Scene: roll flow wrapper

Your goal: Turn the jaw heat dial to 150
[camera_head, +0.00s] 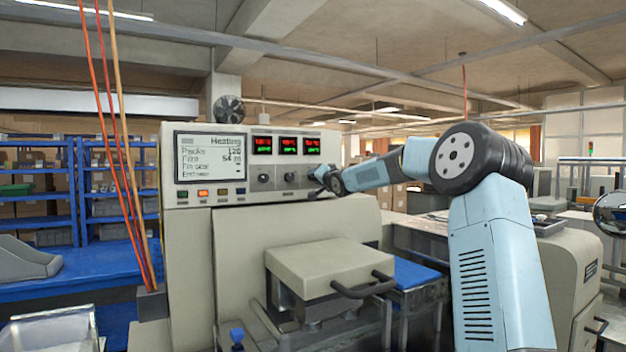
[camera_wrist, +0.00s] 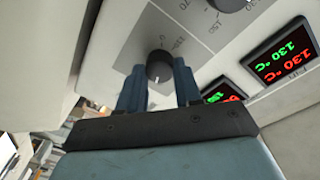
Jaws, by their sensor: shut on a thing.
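My gripper (camera_wrist: 159,86) is shut on a dark round dial (camera_wrist: 159,67), with one finger on each side of it. Printed scale marks show beside this dial, but its name and exact setting cannot be read. A second dial (camera_wrist: 232,4) with a printed scale is partly cut off at the top of the wrist view. In the head view, my gripper (camera_head: 319,177) is at the right end of the machine's control panel, below the rightmost display (camera_head: 311,146). It hides the dial there. Two other dials, a left one (camera_head: 263,180) and a middle one (camera_head: 289,180), are clear of it.
A display with green and red 130 °C readings (camera_wrist: 283,50) is right of my fingers; another (camera_wrist: 222,94) is partly hidden by my gripper. A status screen (camera_head: 210,157) and small buttons (camera_head: 203,193) are on the panel's left. A beige block with handles (camera_head: 330,268) juts out below.

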